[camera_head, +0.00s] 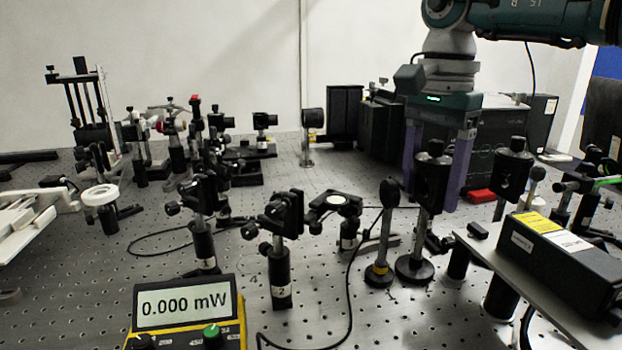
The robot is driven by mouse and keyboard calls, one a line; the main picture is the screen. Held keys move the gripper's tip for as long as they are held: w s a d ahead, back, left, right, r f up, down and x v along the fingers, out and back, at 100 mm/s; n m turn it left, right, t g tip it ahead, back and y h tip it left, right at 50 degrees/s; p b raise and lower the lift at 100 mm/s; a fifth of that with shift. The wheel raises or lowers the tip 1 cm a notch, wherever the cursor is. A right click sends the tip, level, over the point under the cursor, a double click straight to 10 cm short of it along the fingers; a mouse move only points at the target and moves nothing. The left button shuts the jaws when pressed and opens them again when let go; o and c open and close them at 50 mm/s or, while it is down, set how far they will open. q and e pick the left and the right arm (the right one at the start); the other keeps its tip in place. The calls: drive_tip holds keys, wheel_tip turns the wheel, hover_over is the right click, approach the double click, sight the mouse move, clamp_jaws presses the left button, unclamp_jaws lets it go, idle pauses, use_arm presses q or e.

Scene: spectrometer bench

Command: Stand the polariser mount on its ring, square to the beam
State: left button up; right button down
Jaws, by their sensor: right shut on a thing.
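My right gripper (430,198) comes down from the upper right with its two purple fingers pointing down. It is shut on the polariser mount (432,178), a black block with a knob on top. The mount's post runs down to a round black base (414,269), and it looks upright. Whether the base touches the table or hangs just above it, I cannot tell. I cannot make out a ring under the base. My left gripper is not in view.
A dark round-headed post (384,235) stands close left of the mount. A similar black mount (512,172) stands to its right, near a black box with a yellow label (562,245). A power meter (186,312) reads 0.000 mW. Several optics crowd the perforated table (225,255).

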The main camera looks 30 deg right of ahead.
unclamp_jaws()
drive_tip(key=shift+f, duration=0.1)
wheel_tip(320, 180, up, 12)
drive_tip(key=shift+r, duration=0.2)
idle(0.5)
idle(0.4)
